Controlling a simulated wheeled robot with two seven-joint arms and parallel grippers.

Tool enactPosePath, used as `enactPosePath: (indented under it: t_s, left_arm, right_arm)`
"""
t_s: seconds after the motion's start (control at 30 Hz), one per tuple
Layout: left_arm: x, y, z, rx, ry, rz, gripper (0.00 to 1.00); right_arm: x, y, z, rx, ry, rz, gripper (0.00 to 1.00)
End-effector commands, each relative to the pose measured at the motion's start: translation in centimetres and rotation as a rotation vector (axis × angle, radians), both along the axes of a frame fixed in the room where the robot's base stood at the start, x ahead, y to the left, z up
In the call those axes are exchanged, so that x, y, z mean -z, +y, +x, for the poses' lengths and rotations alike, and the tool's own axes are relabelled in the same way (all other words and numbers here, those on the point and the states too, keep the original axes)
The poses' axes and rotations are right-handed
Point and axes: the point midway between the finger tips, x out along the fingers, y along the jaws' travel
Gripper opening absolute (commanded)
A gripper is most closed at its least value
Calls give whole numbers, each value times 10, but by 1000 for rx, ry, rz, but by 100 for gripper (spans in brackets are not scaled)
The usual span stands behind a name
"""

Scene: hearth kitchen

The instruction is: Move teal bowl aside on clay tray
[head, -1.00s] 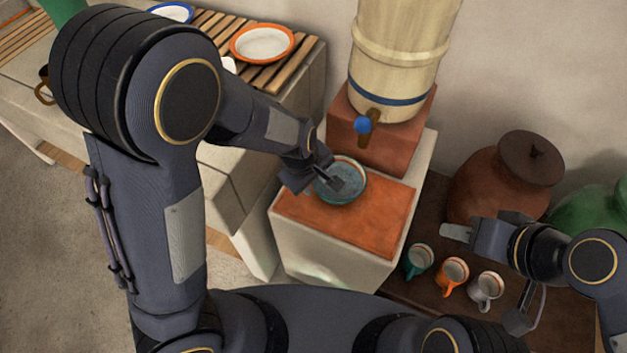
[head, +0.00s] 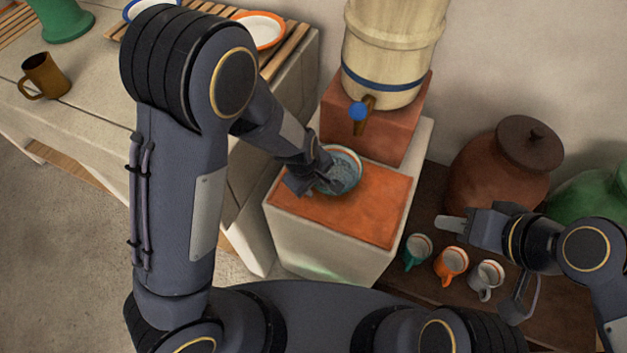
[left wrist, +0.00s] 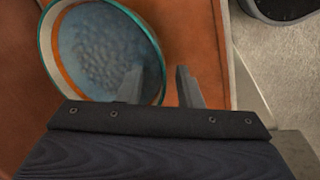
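The teal bowl (head: 345,183), with an orange band inside its rim, sits on the orange clay tray (head: 375,212), towards the tray's back left. My left gripper (head: 325,184) is at the bowl's left side and hides part of it. In the left wrist view the bowl (left wrist: 95,50) fills the upper left. The left gripper (left wrist: 158,80) is open there, with one finger over the bowl's inside and the other outside its rim. A gap shows between the fingers. My right gripper (head: 452,224) is off to the right, holding nothing visible; its finger gap cannot be made out.
A wooden water barrel (head: 390,50) with a blue-ended tap (head: 358,112) stands on a clay block (head: 375,125) behind the tray. Teal (head: 418,250), orange (head: 452,264) and grey (head: 487,277) mugs stand right of the pedestal. A lidded brown pot (head: 490,180) is behind them.

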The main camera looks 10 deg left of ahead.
Motion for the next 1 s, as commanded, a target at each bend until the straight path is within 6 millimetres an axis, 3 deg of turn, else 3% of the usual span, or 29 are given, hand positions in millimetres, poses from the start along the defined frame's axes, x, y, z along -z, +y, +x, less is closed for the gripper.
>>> enactPosePath:
  t_s: [0.17,0.4,1.0]
  left_arm:
    - [0,0,0,0,0,0,29]
    - [0,0,0,0,0,0,0]
    - [0,1,-1,0,1,1,0]
  right_arm:
    - [0,0,0,0,0,0,36]
    - [0,0,0,0,0,0,36]
    - [0,0,0,0,0,0,36]
